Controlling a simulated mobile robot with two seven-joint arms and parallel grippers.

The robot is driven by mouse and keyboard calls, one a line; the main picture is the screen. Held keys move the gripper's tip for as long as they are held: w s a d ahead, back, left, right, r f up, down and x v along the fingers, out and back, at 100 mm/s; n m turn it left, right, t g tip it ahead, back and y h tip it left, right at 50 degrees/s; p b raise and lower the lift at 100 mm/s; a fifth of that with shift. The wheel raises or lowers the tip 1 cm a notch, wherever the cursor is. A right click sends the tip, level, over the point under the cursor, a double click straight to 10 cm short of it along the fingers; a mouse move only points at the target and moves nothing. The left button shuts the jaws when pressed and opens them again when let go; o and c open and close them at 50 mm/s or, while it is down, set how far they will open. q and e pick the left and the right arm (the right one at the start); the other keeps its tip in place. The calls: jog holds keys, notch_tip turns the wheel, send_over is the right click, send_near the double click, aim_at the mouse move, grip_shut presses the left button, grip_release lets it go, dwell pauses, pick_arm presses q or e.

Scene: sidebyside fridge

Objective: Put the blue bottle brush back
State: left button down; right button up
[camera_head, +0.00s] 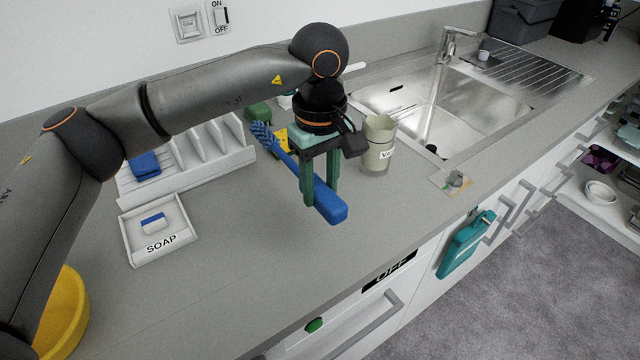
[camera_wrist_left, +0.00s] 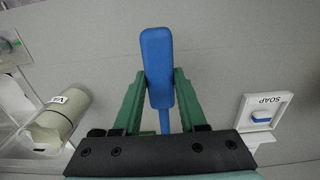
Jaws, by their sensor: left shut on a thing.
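The blue bottle brush (camera_head: 329,205) is held in my left gripper (camera_head: 321,198), over the counter in front of the sink. Its thick handle end points to the lower right and its bristle head (camera_head: 262,135) to the upper left in the head view. In the left wrist view the blue handle (camera_wrist_left: 157,60) sits between the two green fingers of my left gripper (camera_wrist_left: 158,95), which are shut on it. The bristles are out of sight there. I cannot tell whether the brush touches the counter. My right gripper is not in view.
A pale cup (camera_head: 378,150) with a label stands right of the gripper, near the sink (camera_head: 440,110). A white rack (camera_head: 215,160) and a soap tray (camera_head: 150,245) lie left. A yellow bowl (camera_head: 68,310) is at lower left.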

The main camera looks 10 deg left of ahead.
pick_arm(q)
notch_tip(320, 180, down, 4)
jog(key=shift+r+b, duration=0.25)
jog(key=shift+b, duration=0.9)
notch_tip(320, 180, down, 3)
jog(key=shift+r+b, duration=0.1)
jog(key=shift+b, duration=1.05)
jog(key=shift+f+b, duration=0.5)
jog(key=shift+f, duration=0.5)
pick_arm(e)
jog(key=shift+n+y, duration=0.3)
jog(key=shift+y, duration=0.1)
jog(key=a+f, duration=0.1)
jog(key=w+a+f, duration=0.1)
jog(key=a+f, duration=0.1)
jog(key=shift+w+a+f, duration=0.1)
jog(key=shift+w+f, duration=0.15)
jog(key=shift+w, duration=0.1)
pick_arm(q)
jog(key=shift+f+b, duration=0.15)
jog(key=shift+b, duration=0.2)
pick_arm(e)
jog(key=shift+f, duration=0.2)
